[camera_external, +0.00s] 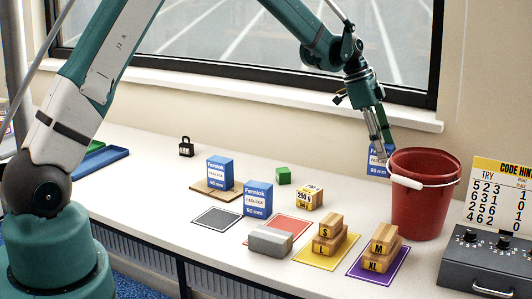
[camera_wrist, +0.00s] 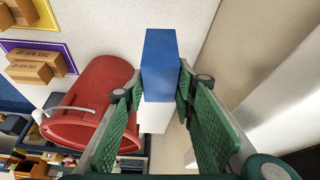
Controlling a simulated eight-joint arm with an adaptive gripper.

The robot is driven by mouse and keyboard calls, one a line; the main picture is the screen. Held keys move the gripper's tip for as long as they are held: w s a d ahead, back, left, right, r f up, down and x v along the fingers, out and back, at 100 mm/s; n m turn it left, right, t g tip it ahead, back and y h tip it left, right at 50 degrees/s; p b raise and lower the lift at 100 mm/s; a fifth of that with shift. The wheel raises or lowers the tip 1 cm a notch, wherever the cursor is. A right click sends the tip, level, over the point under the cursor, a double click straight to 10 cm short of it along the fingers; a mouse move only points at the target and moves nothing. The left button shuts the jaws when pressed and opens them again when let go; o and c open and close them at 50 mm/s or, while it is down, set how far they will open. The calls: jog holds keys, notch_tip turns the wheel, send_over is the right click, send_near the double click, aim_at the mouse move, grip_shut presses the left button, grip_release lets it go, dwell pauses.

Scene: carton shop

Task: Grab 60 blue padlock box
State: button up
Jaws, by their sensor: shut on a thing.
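My gripper (camera_external: 380,137) is shut on a blue and white padlock box (camera_external: 379,161), held upright above the table just left of the red bucket. In the wrist view the box (camera_wrist: 160,62) sits between the two green fingers, blue end outward; its size label is too small to read surely. Two similar blue padlock boxes stand on the table: one (camera_external: 220,171) on a brown cardboard piece, the other (camera_external: 258,197) nearer the front, between the grey and red mats.
The red bucket (camera_external: 417,205) with a white handle is close beside the held box. A grey block (camera_external: 270,241), yellow box (camera_external: 309,197), green cube (camera_external: 283,175) and black padlock (camera_external: 186,147) also stand on the table.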

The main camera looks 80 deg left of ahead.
jog(key=shift+r, duration=1)
